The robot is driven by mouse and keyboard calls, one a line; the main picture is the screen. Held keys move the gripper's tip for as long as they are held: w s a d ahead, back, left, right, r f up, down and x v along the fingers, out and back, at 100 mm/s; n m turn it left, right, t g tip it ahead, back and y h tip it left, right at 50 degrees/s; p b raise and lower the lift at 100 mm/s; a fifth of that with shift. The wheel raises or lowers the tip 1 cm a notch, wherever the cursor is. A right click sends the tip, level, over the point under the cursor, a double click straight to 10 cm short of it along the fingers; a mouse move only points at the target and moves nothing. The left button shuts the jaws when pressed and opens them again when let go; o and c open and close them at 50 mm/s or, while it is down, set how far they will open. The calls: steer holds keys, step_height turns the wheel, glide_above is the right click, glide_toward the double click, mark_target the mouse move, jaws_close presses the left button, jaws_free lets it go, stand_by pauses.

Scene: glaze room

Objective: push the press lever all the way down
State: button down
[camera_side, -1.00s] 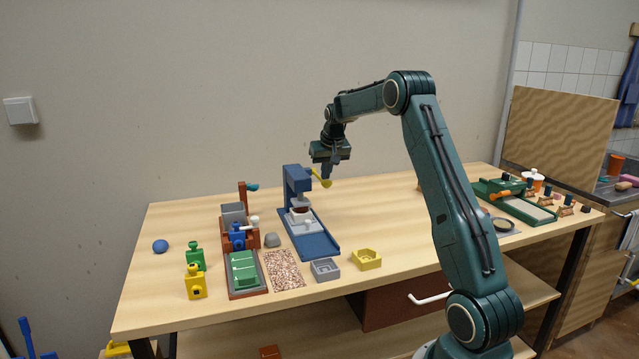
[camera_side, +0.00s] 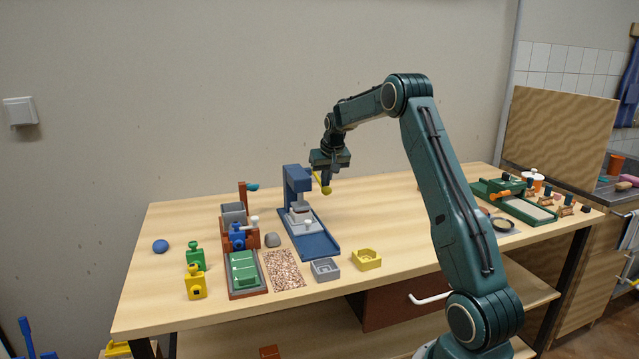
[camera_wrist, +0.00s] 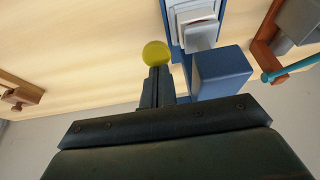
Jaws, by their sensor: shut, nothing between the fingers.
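The blue press (camera_side: 297,184) stands on the table with its base plate (camera_side: 318,246) toward the front. Its yellow lever (camera_side: 326,190) sticks out to the right of the press head and slopes down to a round knob. My gripper (camera_side: 326,183) is shut and empty, pointing down at the lever's knob end. In the wrist view the yellow knob (camera_wrist: 156,53) shows just past my fingertips (camera_wrist: 157,72). They look in contact, though I cannot be sure. Grey and white blocks (camera_side: 300,217) sit under the press head.
Left of the press stands a brown fixture with a grey bin (camera_side: 234,215) and a teal lever (camera_side: 252,187). A grey box (camera_side: 325,269) and a yellow box (camera_side: 367,260) are in front.

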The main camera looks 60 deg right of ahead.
steer(key=shift+f, duration=0.85)
steer(key=shift+r, duration=0.1)
step_height(320, 180, up, 10)
stand_by(1.3)
stand_by(0.6)
step_height(320, 180, up, 5)
stand_by(0.7)
steer(key=shift+a, duration=0.1)
